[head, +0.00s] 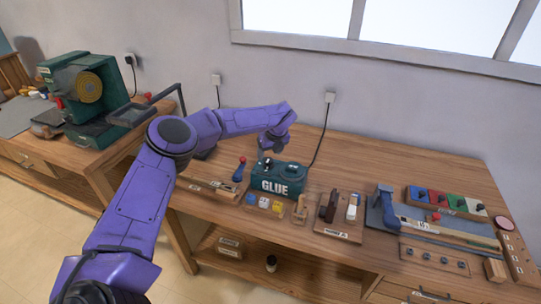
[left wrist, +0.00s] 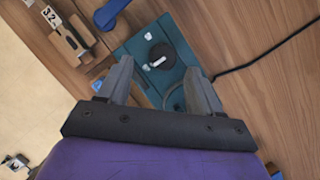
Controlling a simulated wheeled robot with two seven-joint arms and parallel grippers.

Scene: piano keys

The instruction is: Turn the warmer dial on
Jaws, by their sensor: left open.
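The glue warmer (head: 283,184) is a teal box with "GLUE" in white on its front, standing on the wooden bench. It also shows in the left wrist view (left wrist: 130,47). The warmer dial (left wrist: 160,56) is a round black knob with a white pointer mark, on the top face of the box. My left gripper (head: 266,151) is over the warmer's left part, pointing down. In the left wrist view its open fingers (left wrist: 158,72) stand either side of the dial's line, empty and apart from it. My right gripper is not in view.
A black cord (head: 322,135) runs from the warmer to a wall socket (head: 330,97). A blue-handled tool (head: 239,172) stands left of the warmer. Small coloured blocks (head: 264,203) and a wooden holder (head: 300,210) lie in front. Bare bench lies behind and right of it.

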